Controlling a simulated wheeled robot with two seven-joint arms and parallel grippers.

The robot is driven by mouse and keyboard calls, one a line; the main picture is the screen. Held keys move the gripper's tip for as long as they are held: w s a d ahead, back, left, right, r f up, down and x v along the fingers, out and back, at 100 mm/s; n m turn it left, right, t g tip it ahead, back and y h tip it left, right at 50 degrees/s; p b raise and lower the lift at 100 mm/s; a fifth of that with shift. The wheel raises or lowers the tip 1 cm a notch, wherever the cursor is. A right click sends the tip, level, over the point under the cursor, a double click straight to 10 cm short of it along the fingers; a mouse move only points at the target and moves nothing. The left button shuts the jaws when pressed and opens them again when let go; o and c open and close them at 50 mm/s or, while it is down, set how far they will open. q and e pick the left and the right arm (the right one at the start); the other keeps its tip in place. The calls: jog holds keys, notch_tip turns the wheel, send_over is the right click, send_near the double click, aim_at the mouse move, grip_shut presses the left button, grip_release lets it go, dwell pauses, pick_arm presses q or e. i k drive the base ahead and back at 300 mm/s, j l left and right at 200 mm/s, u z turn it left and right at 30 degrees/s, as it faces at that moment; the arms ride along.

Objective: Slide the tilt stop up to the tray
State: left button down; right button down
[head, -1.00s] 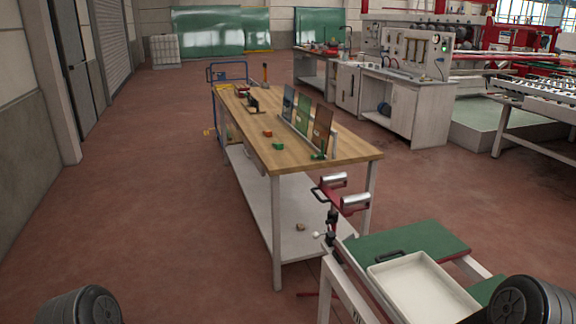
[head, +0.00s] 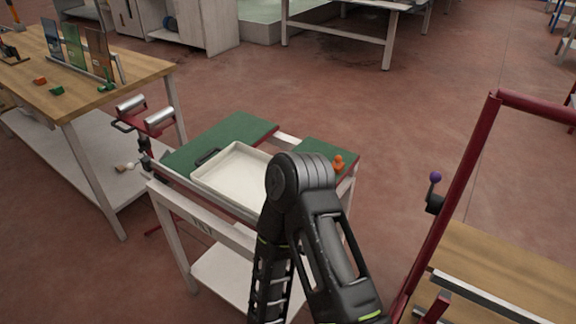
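The white tray (head: 205,182) lies on the green-topped stand (head: 237,128) in the middle of the head view. My black arm hides its right part. A small orange piece (head: 339,162) sits on the green top to the right of the tray, with a gap between them. A black clamp with a purple knob (head: 434,190) is on the sloping red post at the right. I cannot tell for sure which of these two is the tilt stop. Neither gripper shows.
A wooden workbench (head: 140,72) with upright glass panes stands at the left. A red roller support (head: 150,124) is at the stand's left end. A wood-topped frame with a red post (head: 462,195) is at the right. Floor is clear behind the stand.

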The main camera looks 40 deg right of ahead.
aim_at(338, 163)
jog(key=z, duration=1.6)
